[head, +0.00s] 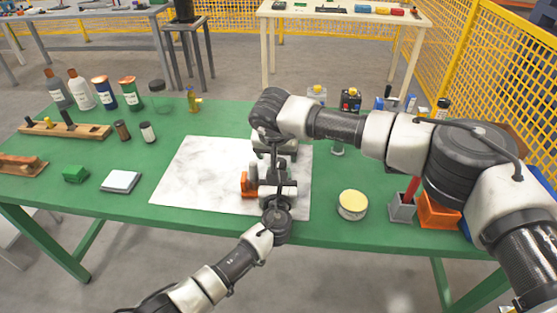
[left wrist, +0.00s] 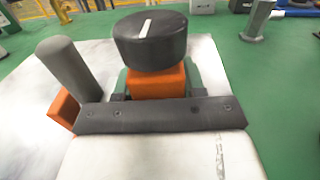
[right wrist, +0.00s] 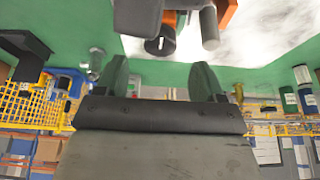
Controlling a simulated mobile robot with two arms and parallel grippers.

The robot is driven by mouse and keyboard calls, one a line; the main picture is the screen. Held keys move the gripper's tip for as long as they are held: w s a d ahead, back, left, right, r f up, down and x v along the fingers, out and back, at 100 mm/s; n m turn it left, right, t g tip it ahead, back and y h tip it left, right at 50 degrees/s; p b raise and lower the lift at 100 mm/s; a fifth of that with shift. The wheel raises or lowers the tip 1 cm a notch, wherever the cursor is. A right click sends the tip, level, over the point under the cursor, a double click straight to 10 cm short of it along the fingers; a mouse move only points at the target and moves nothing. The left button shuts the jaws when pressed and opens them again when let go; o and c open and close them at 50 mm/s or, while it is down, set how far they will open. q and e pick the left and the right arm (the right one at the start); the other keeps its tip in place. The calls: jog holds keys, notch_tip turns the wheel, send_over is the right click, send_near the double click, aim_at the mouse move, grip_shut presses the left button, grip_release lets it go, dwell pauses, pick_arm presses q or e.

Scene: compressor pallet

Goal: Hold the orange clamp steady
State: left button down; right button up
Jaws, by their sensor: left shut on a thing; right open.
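The orange clamp (head: 247,186) stands on the white marbled sheet, partly hidden by my arms in the head view. In the left wrist view the orange clamp (left wrist: 156,82) has a black round knob with a white mark on top and a grey cylinder beside it. My left gripper (left wrist: 156,88) is shut on its orange body, one finger on each side below the knob. My right gripper (right wrist: 163,80) is open and empty. In the right wrist view the clamp's black knob (right wrist: 160,46) shows beyond the fingertips, apart from them.
The white sheet (head: 190,180) lies on the green table (head: 140,215). A yellow-topped round tin (head: 352,205) and a grey holder (head: 402,208) stand to the right. Several bottles, a wooden rack (head: 65,130) and a white-topped block (head: 120,181) are at left. The sheet's left part is clear.

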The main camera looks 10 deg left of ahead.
aim_at(279, 162)
jog(key=x, duration=0.5)
jog(key=c, duration=0.9)
jog(key=shift+m, duration=0.3)
jog(key=shift+c, duration=0.2)
